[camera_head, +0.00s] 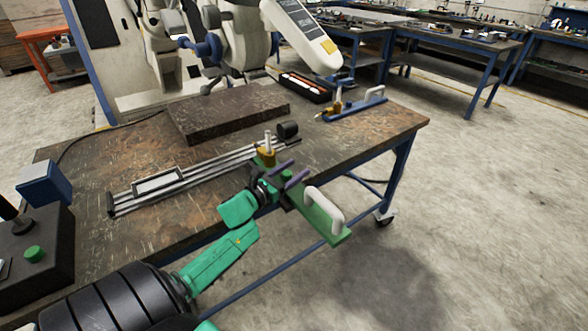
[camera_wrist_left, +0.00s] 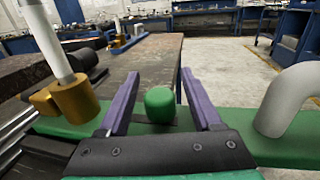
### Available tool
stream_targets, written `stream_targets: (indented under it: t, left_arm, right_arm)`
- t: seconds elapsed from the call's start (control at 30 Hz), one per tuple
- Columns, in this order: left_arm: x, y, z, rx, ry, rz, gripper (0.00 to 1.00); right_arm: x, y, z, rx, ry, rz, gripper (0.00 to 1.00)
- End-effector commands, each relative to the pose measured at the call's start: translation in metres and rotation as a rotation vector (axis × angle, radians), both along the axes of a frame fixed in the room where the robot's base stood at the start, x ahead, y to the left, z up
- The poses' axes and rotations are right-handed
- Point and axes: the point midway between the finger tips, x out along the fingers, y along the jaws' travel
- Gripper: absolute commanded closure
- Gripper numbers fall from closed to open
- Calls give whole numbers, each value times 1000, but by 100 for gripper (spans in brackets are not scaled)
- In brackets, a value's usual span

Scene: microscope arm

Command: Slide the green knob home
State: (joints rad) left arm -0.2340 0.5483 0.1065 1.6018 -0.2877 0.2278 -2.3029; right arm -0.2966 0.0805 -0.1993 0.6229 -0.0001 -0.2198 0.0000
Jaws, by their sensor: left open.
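The green knob (camera_wrist_left: 160,103) shows in the left wrist view as a short upright cylinder on the green plate (camera_wrist_left: 222,118). My left gripper (camera_wrist_left: 158,80) is open, with one purple finger on each side of the knob and visible gaps between. In the head view the knob (camera_head: 286,174) is small and partly hidden by the fingers of my left gripper (camera_head: 298,169). The green plate (camera_head: 333,236) carries a white handle (camera_head: 325,203) and sticks out past the table edge. My right gripper is not in view.
A brass block with a pale post (camera_head: 267,155) stands at the inner end of the plate, near the metal rails (camera_head: 190,170). A blue plate with a handle (camera_head: 352,105) lies farther back.

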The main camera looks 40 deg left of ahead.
Motion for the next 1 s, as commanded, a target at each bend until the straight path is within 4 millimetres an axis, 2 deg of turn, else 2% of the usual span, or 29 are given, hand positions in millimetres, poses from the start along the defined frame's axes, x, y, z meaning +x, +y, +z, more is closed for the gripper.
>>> stream_targets:
  t: [0.2, 0.23, 0.3, 0.37, 0.4, 1.0]
  left_arm:
    - [1, 0, 0, 0, 1, 0, 34]
    - [1, 0, 0, 0, 1, 0, 42]
    - [1, 0, 0, 0, 0, 0, 69]
    - [1, 0, 0, 0, 0, 0, 92]
    - [1, 0, 0, 0, 0, 0, 100]
    - [1, 0, 0, -1, 0, 0, 100]
  right_arm:
    - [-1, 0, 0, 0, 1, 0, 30]
    - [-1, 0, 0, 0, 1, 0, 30]
    - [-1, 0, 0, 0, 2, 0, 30]
    - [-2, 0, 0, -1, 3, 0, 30]
    - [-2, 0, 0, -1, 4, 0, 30]
    - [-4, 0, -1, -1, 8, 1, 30]
